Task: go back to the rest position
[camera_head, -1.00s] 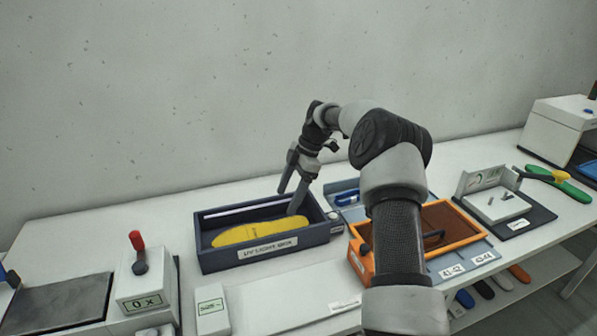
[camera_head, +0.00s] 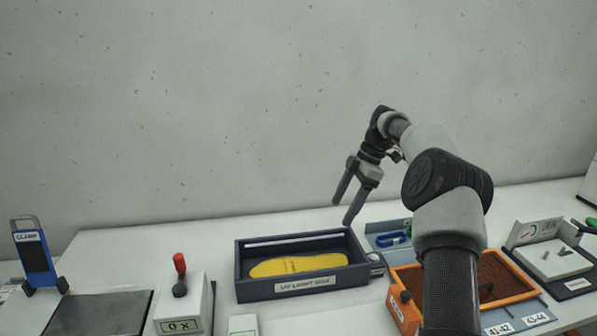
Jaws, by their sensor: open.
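My gripper (camera_head: 344,210) is open and empty. Its two dark fingers point down and left, raised in the air near the right back part of the UV light box. The dark blue UV light box (camera_head: 308,286) stands on the white bench, and a yellow insole (camera_head: 298,265) lies inside it. My arm reaches up from the lower right and bends at the elbow, hiding part of the orange tray (camera_head: 405,311).
A grey box with a red-knobbed lever (camera_head: 180,300) and a blue clamp stand (camera_head: 37,260) are at the left. A blue tray (camera_head: 385,228) lies behind the orange tray. A white device (camera_head: 550,259) is at the right. The space above the bench is free.

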